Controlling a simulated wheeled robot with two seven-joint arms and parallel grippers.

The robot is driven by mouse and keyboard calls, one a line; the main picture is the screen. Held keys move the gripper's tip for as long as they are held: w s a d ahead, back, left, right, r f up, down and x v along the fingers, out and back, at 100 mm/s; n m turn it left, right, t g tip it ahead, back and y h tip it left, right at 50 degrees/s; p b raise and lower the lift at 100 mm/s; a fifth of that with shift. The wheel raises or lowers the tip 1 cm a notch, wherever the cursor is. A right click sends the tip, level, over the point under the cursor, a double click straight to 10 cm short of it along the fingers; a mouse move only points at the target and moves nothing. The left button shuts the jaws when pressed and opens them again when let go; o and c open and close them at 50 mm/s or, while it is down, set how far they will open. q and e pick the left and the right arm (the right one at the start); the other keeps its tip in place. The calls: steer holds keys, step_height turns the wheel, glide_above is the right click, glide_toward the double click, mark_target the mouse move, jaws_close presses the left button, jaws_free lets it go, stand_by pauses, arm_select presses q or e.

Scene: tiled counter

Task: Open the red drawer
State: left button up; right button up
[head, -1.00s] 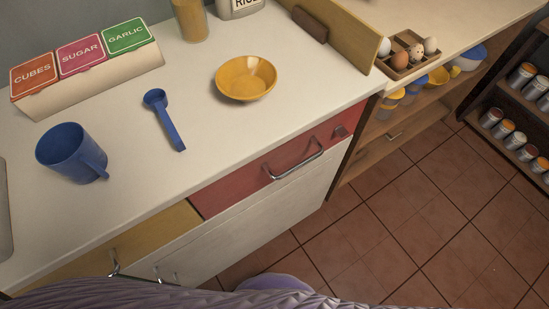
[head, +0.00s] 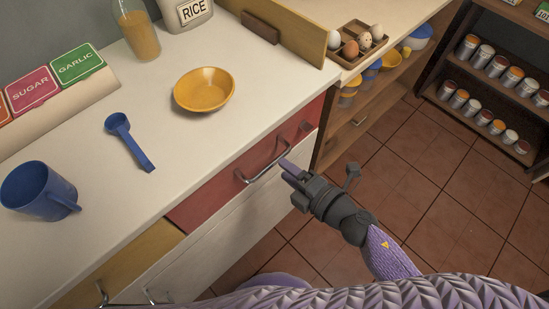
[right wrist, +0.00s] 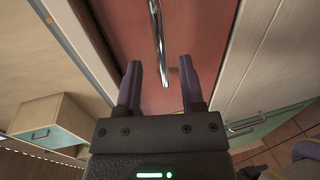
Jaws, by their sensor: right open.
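The red drawer (head: 211,194) is under the white counter and looks shut, its front flush with the cabinet. Its silver bar handle (head: 246,180) runs along the front; in the right wrist view the handle (right wrist: 157,28) points down between my fingers. My right gripper (head: 287,170) is in front of the drawer, beside the handle's right part. In the right wrist view its two dark purple fingers (right wrist: 160,82) are apart, with the red drawer front (right wrist: 200,35) beyond them. Whether the fingers touch the handle I cannot tell. My left gripper is not in view.
A yellow drawer (head: 125,262) is left of the red one, with a white front (head: 215,243) below. A yellow bowl (head: 204,90), blue scoop (head: 130,142) and blue mug (head: 38,191) stand on the counter. Open wooden shelves (head: 340,140) are at the right. The tiled floor (head: 430,190) is clear.

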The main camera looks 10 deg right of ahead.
mark_target(274, 160)
steer(key=x, duration=0.4)
steer(key=shift+w+a, duration=0.2)
steer(key=shift+w, duration=0.1)
jaws_close()
steer(key=shift+f, duration=0.1)
stand_by(1.0)
